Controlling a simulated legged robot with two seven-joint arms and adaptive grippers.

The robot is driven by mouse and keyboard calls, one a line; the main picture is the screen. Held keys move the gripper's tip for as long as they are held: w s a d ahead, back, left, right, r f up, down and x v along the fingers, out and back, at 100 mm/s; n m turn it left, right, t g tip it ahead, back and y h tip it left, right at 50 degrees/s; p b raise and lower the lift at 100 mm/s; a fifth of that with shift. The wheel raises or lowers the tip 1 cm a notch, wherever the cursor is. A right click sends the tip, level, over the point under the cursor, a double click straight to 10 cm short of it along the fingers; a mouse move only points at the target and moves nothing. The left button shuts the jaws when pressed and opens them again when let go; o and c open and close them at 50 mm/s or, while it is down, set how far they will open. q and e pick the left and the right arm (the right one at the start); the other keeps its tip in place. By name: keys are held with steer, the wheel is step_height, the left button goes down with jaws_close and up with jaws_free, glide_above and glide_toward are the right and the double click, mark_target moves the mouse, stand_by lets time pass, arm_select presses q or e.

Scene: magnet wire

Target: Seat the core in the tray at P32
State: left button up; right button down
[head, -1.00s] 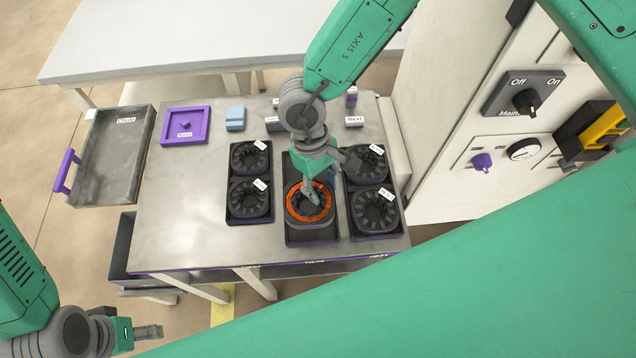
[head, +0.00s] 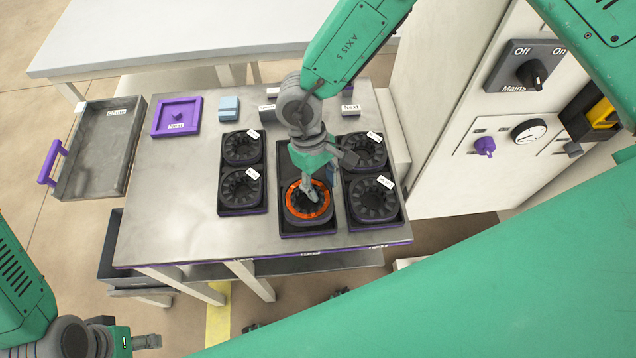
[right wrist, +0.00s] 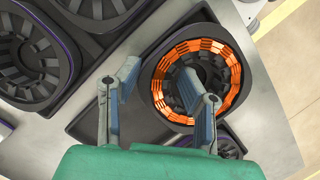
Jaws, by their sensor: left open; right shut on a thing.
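The core (head: 293,208) is a dark ring with orange windings. It is in the front part of the middle black tray (head: 292,160); whether it rests fully on the tray floor cannot be told. My right gripper (head: 314,192) points down at it and is shut on its wall. In the right wrist view the gripper (right wrist: 158,85) has one finger over the core's opening and the other beyond its left edge, with the core (right wrist: 236,78) below. My left gripper (head: 147,342) is open and empty, low at the left, away from the table. No label reading P32 is legible.
Black trays with dark cores flank the middle tray, left (head: 241,190) and right (head: 373,198). A purple square tray (head: 160,130), a blue block (head: 229,108) and a grey chute tray (head: 100,150) lie left. A switch panel (head: 505,140) stands right.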

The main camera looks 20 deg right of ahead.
steer(key=shift+a+r, duration=0.15)
steer(key=shift+a, duration=0.6)
steer(key=shift+d, duration=0.45)
arm_select(q)
steer(key=shift+r, duration=0.35)
steer(key=shift+a+f, duration=0.1)
steer(key=shift+a, duration=0.15)
arm_select(e)
steer(key=shift+a, duration=0.3)
arm_select(q)
steer(key=shift+f, duration=0.1)
arm_select(e)
steer(key=shift+f, duration=0.25)
steer(key=shift+f, duration=0.1)
arm_select(q)
steer(key=shift+d, duration=0.2)
arm_select(e)
steer(key=c, duration=1)
jaws_free()
steer(key=shift+s+d, duration=0.1)
steer(key=shift+d, duration=0.1)
arm_select(q)
steer(key=shift+a, duration=0.1)
arm_select(e)
steer(key=shift+o, duration=0.2)
steer(key=shift+a, duration=0.1)
